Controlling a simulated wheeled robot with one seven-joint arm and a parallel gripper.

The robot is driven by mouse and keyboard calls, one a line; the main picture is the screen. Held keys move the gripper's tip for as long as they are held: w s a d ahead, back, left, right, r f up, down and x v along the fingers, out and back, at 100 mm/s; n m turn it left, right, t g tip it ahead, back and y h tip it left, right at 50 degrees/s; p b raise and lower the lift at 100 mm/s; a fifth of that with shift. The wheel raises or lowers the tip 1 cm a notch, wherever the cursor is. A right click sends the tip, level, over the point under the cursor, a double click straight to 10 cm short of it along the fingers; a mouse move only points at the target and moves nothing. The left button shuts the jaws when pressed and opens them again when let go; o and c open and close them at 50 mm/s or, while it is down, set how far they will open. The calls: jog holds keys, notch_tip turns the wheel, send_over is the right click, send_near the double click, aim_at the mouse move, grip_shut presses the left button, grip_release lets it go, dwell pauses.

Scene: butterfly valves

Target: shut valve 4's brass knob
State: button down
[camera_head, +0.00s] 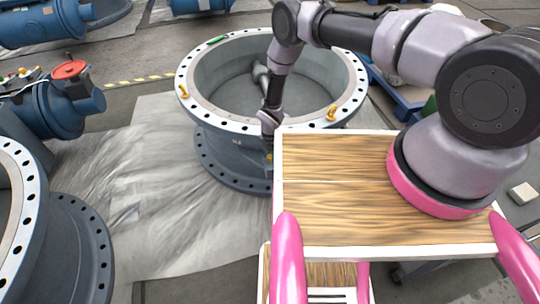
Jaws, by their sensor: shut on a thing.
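A large blue-grey valve body (205,135) with a round white flange stands in the middle of the view. One brass knob (183,91) shows on the flange's left rim and another brass knob (331,112) on its right rim. My arm reaches across the flange, and my gripper (268,152) points down at the valve's near side, beside my wooden deck. It is shut on a small brass-coloured thing, apparently a brass knob, of which only a speck shows. The fingers are mostly hidden by the wrist and the deck edge. I cannot read any valve number.
Another large flanged body (88,240) stands at the lower left. A blue valve with a red handwheel (70,69) is at the left. More blue pipe parts (40,22) lie at the back left. Grey sheeting (160,190) covers the floor between, which is clear.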

jog(key=shift+m, duration=0.4)
jog(key=m, duration=1.2)
jog(key=shift+m, duration=2)
jog(key=c, duration=0.5)
grip_release()
